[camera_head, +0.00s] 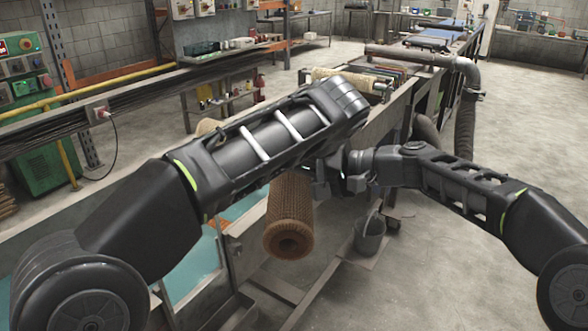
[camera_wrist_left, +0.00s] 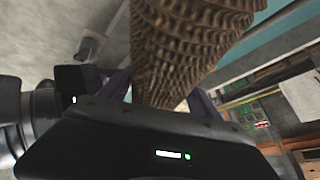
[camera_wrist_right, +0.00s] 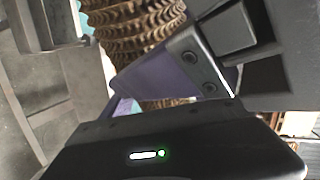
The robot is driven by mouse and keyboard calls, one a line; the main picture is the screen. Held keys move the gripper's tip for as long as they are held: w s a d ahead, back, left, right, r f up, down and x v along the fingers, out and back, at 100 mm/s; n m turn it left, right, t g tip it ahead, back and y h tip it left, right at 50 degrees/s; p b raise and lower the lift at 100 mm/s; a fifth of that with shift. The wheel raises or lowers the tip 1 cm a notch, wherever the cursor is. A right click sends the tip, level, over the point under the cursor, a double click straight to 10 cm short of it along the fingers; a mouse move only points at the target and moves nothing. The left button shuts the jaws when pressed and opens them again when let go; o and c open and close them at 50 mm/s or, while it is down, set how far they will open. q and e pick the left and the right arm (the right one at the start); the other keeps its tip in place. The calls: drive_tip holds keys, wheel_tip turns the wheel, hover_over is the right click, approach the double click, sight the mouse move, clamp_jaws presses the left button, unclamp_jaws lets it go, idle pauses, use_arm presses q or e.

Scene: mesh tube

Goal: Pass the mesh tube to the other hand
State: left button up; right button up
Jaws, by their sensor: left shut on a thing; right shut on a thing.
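The mesh tube (camera_head: 290,215) is brown, ribbed and hollow. In the head view it hangs below my left forearm, its open lower end toward me; its upper part is hidden behind the arm. In the left wrist view the tube (camera_wrist_left: 185,45) runs between the fingers of my left gripper (camera_wrist_left: 162,95), which is shut on it. My right gripper (camera_head: 328,182) reaches the tube from the right side and is shut on it. In the right wrist view the tube (camera_wrist_right: 130,25) passes behind a finger, and the contact is partly hidden.
A long metal bench (camera_head: 405,95) with a pipe (camera_head: 425,55) along it runs to the back right. A grey bucket (camera_head: 370,235) stands low below my right arm. A green machine (camera_head: 45,130) stands at the left. The floor at the right is open.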

use_arm(q)
drive_tip(key=o, duration=1.7)
drive_tip(key=shift+r, duration=0.1)
drive_tip(key=shift+o, duration=1.2)
drive_tip(key=shift+d, duration=0.1)
drive_tip(key=shift+s, duration=0.1)
